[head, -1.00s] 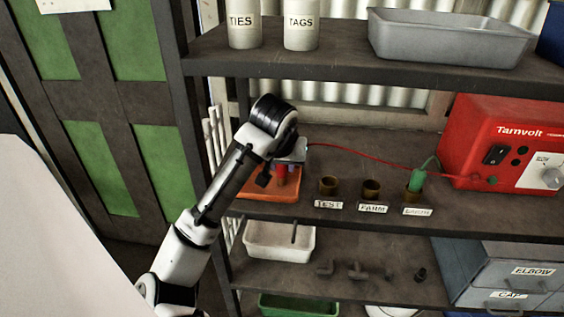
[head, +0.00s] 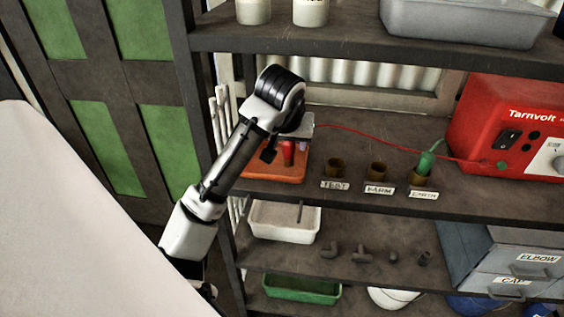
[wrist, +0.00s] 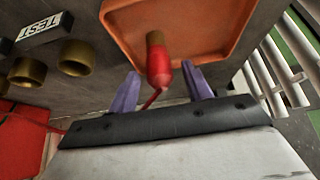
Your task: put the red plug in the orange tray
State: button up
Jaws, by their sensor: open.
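The red plug (head: 288,153) has a brown tip and a red lead. In the wrist view the plug (wrist: 160,68) stands out between my two purple fingers, with a gap on either side. Its tip shows against the floor of the orange tray (wrist: 200,22); I cannot tell whether it touches. The orange tray also shows on the middle shelf in the head view (head: 275,175), partly hidden by my arm. My gripper (wrist: 160,72) is open around the plug, at the tray's edge in the wrist view.
Brown sockets labelled TEST (head: 334,167), FARM (head: 377,171) and EARTH (head: 421,178) stand right of the tray. A green plug (head: 426,163) is in the EARTH one. The red Tarnvolt box (head: 508,125) is farther right. The upper shelf (head: 330,55) overhangs; white rails (head: 222,130) stand left.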

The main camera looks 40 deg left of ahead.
jog(key=s+d+r+b, duration=0.1)
jog(key=s+d, duration=0.5)
jog(key=s, duration=0.4)
jog(key=shift+s+d, duration=0.35)
jog(key=shift+s, duration=0.05)
